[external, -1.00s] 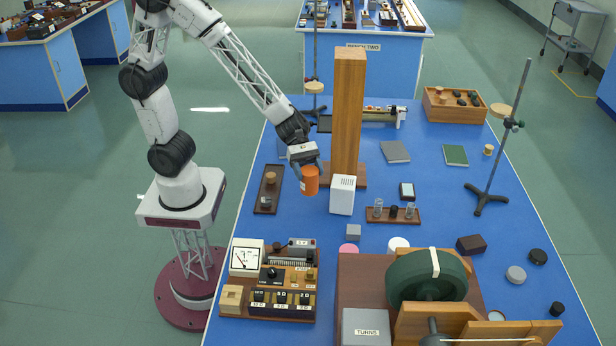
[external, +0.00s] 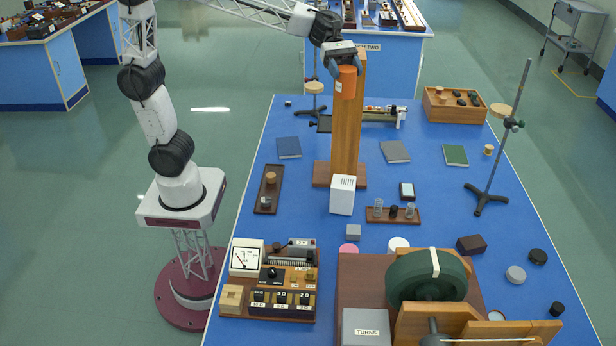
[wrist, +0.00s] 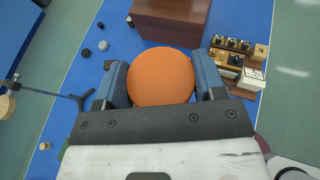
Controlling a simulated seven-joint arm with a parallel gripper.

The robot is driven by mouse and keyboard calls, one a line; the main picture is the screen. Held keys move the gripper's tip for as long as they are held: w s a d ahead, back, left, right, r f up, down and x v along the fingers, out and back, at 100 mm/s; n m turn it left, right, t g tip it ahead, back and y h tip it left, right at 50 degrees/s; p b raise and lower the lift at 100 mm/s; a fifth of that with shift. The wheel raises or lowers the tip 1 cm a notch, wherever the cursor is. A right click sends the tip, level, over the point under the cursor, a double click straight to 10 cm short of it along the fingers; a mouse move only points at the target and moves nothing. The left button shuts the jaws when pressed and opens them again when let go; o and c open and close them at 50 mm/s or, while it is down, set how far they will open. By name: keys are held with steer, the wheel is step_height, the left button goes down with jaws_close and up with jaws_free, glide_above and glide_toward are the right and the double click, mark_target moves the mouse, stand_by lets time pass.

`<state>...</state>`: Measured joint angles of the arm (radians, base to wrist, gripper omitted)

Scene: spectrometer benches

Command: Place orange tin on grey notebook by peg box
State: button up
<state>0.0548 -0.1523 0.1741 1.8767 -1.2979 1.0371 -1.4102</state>
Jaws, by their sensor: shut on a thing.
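My gripper (external: 345,68) is shut on the orange tin (external: 346,84) and holds it high above the bench, in front of the upper part of the tall wooden column in the external view. In the wrist view the tin (wrist: 160,77) shows as a round orange face between the two blue fingers. The grey notebook (external: 395,152) lies flat on the blue bench, right of the column, with nothing on it. The wooden peg box (external: 455,112), holding several dark pegs, stands behind it to the right.
The tall wooden column (external: 346,140) stands close to the tin. A blue notebook (external: 289,147) lies left of it and a green notebook (external: 456,155) right of the grey one. A thin stand (external: 495,170) rises at the right. A rail instrument (external: 378,117) lies behind.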

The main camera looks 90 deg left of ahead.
steer(key=w+a+r+n+t+y, duration=0.2)
steer(key=w+a+r+n, duration=0.1)
steer(key=w+a, duration=0.65)
steer(key=w+a+r+n+t+y, duration=0.1)
steer(key=w+a+r+n+t, duration=0.15)
steer(key=w+a, duration=0.7)
steer(key=w+a+f+n+t+y, duration=0.1)
steer(key=a+f, duration=0.6)
steer(key=f, duration=0.7)
steer(key=w+a+f+n+t+y, duration=0.1)
steer(key=w+a+f+n+y, duration=0.1)
steer(key=a+f, duration=0.6)
steer(key=w+a+f+n+t+y, duration=0.1)
steer(key=a+f, duration=0.7)
steer(key=f, duration=1.2)
steer(key=shift+w+f+n+y, duration=0.2)
steer(key=shift+w+n+y, duration=0.25)
steer(key=shift+w+y, duration=0.65)
steer(key=shift+w+f+t, duration=0.1)
steer(key=shift+w+t, duration=0.05)
steer(key=shift+t, duration=0.1)
step_height(320, 180, down, 6)
steer(key=shift+f, duration=1.9)
